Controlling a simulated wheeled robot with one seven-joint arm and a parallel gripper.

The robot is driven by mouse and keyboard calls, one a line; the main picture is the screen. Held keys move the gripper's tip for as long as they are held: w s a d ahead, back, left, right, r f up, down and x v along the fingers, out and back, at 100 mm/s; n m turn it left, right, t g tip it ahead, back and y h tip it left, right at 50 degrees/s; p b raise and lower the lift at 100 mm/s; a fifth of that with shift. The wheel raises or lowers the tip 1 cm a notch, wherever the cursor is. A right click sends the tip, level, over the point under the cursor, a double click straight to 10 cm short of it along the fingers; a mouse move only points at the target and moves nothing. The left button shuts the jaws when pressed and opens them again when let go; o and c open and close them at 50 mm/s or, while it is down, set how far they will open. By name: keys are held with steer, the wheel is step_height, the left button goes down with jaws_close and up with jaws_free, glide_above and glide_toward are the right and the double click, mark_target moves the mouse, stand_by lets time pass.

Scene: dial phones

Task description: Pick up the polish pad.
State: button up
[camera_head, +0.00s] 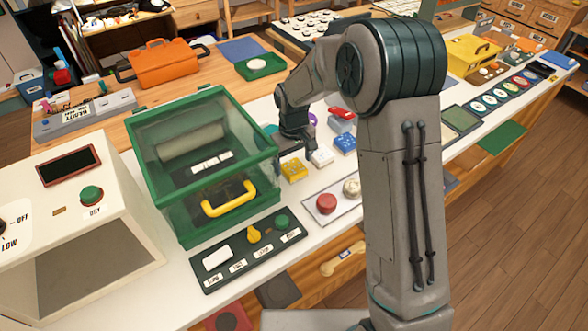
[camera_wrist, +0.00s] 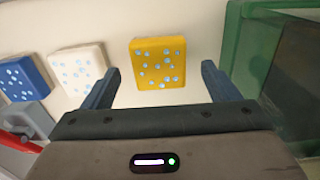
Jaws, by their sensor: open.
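Three square pads with pale blue dots lie in a row on the white counter. The yellow pad (camera_wrist: 158,63) lies between my finger tips in the wrist view; it also shows in the head view (camera_head: 293,170). The white pad (camera_wrist: 78,66) and the blue pad (camera_wrist: 24,78) lie to its left there; in the head view the white pad (camera_head: 322,157) and blue pad (camera_head: 345,144) lie to its right. Which one is the polish pad, I cannot tell. My gripper (camera_wrist: 160,72) is open and empty, pointing down near the yellow pad. No finger visibly touches it.
A green clear-walled box (camera_head: 190,225) with a yellow handle stands close beside the yellow pad. A tray (camera_head: 338,203) with red and cream round knobs lies in front. A dark button panel (camera_head: 240,263) sits before the box. A red-handled item (camera_wrist: 20,142) lies near the blue pad.

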mark_target(293, 166)
steer(key=shift+f, duration=1.5)
steer(key=c, duration=1.1)
